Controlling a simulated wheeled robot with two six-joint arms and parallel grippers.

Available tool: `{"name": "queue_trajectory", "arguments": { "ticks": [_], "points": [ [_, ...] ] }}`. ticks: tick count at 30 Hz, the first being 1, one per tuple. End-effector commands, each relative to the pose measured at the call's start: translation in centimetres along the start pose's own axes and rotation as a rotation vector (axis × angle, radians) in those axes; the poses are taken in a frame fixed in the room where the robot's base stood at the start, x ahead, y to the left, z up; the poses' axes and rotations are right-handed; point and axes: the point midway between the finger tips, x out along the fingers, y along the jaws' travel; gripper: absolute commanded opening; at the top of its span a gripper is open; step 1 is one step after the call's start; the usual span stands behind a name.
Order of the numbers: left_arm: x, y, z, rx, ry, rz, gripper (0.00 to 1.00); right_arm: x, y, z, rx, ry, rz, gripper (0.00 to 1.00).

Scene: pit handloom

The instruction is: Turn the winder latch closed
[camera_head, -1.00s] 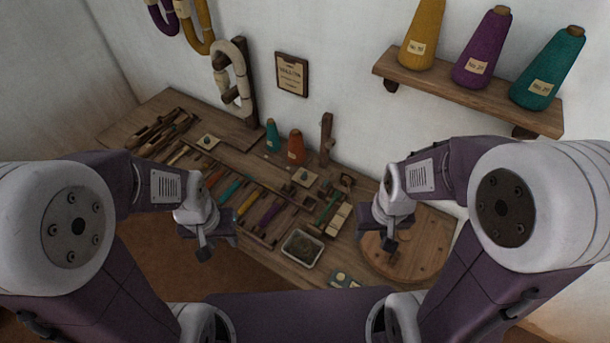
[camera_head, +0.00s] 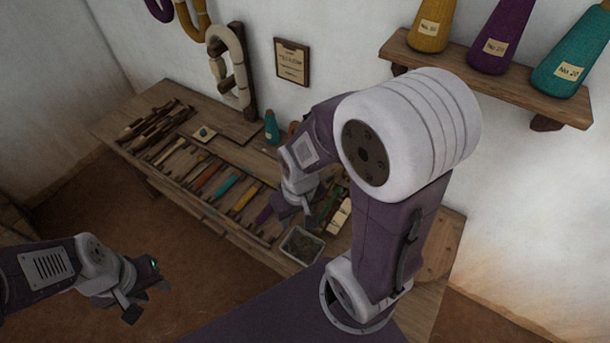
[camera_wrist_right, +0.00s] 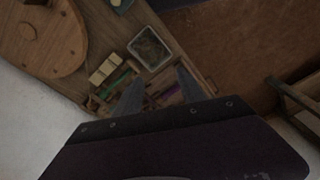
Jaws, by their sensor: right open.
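I cannot make out the winder latch in either current view. In the head view my right arm covers the part of the bench behind the cream blocks. My right gripper (camera_head: 312,215) hangs above the bench between the tool rows and the cream blocks (camera_head: 338,217). In the right wrist view its two fingers (camera_wrist_right: 160,92) are apart, with nothing seen between them but tools below. My left gripper (camera_head: 143,297) is at the lower left, over the floor and away from the bench.
The wooden bench (camera_head: 233,152) carries rows of tools and a pale tray (camera_head: 303,262). A round wooden disc (camera_wrist_right: 50,50) lies by the blocks, mostly hidden in the head view. A shelf with cones (camera_head: 480,78) hangs at upper right.

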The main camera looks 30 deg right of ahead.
Motion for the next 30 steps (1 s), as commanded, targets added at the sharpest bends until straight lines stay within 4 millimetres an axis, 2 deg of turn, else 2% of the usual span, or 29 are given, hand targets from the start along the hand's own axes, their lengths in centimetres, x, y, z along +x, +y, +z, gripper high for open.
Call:
{"name": "queue_trajectory", "arguments": {
  "ticks": [3,5,11,17,20,23,24,27,29,30],
  "points": [
    [-0.2,0.0,-0.1,0.000,0.001,0.000,0.36,-0.3,0.0,0.5,-0.121,-0.025,-0.001,0.47],
    [-0.2,0.0,-0.1,0.000,0.001,0.000,0.36,-0.7,0.0,-0.2,-0.189,-0.017,-0.001,0.47],
    [-0.2,0.0,-0.1,0.000,0.001,0.000,0.36,-2.6,0.0,-5.6,-0.426,0.036,0.008,0.47],
    [-0.2,0.0,-0.1,0.000,0.001,0.000,0.36,-3.1,1.9,-12.0,-0.600,0.051,0.029,0.47],
    [-0.3,0.0,-0.1,0.000,0.001,0.000,0.36,-2.5,4.3,-15.7,-0.667,0.045,0.041,0.47],
    [-0.3,0.0,-0.1,0.000,0.001,0.000,0.36,-0.5,8.7,-19.6,-0.706,0.024,0.052,0.47],
    [-0.3,0.0,-0.1,0.000,0.001,0.000,0.36,0.8,11.0,-20.7,-0.704,0.011,0.054,0.47],
    [-0.4,0.0,-0.1,0.000,0.001,0.000,0.36,4.8,16.6,-21.7,-0.630,-0.022,0.048,0.47],
    [-0.4,0.0,-0.1,0.000,0.001,0.000,0.36,7.1,19.1,-21.1,-0.579,-0.042,0.039,0.47],
    [-0.4,0.0,-0.1,0.000,0.001,0.000,0.36,8.6,20.2,-20.2,-0.550,-0.062,0.025,0.47]
  ]
}}
